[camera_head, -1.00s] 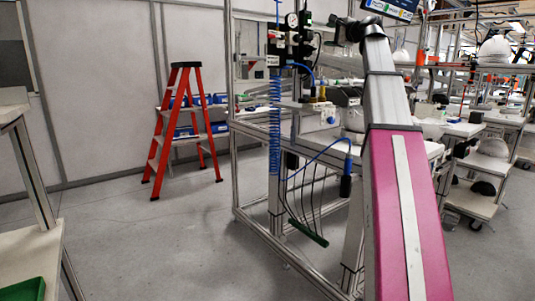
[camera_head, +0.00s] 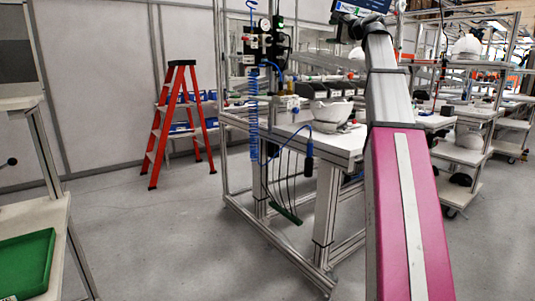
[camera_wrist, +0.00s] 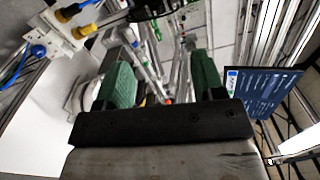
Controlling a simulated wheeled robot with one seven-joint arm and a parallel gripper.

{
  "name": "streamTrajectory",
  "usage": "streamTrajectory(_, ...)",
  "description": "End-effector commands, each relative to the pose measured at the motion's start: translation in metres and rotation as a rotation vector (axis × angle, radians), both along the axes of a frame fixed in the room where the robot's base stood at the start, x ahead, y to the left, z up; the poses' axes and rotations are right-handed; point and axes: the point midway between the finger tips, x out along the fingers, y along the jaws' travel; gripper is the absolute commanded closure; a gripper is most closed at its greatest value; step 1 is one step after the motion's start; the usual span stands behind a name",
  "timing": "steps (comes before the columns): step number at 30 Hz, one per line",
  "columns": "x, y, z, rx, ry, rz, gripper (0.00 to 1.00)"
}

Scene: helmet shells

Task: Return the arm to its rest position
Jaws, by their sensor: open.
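My gripper (camera_wrist: 162,82) shows in the wrist view as two green fingers on a dark bar. The fingers stand wide apart, with nothing between them. Past them in that view are blurred frame parts and floor. A pale rounded shape, partly hidden, lies behind the left finger. In the head view my arm rises at right of centre, and the gripper itself does not show there.
A workbench (camera_head: 298,131) with a white helmet shell (camera_head: 332,112) stands left of my arm. An orange stepladder (camera_head: 182,120) is by the wall. A green tray (camera_head: 27,262) sits on a bench at lower left. The floor between is clear. A screen (camera_wrist: 262,90) is right of my gripper.

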Motion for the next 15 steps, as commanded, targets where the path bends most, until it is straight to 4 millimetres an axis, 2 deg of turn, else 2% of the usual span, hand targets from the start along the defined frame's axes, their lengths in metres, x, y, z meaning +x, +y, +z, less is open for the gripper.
streamTrajectory(2,0.000,0.000,0.000,0.000,0.000,0.000,0.37)
streamTrajectory(8,0.006,0.002,-0.026,-0.032,0.017,-0.004,0.37)
streamTrajectory(15,0.014,0.005,-0.068,-0.089,0.045,-0.010,0.37)
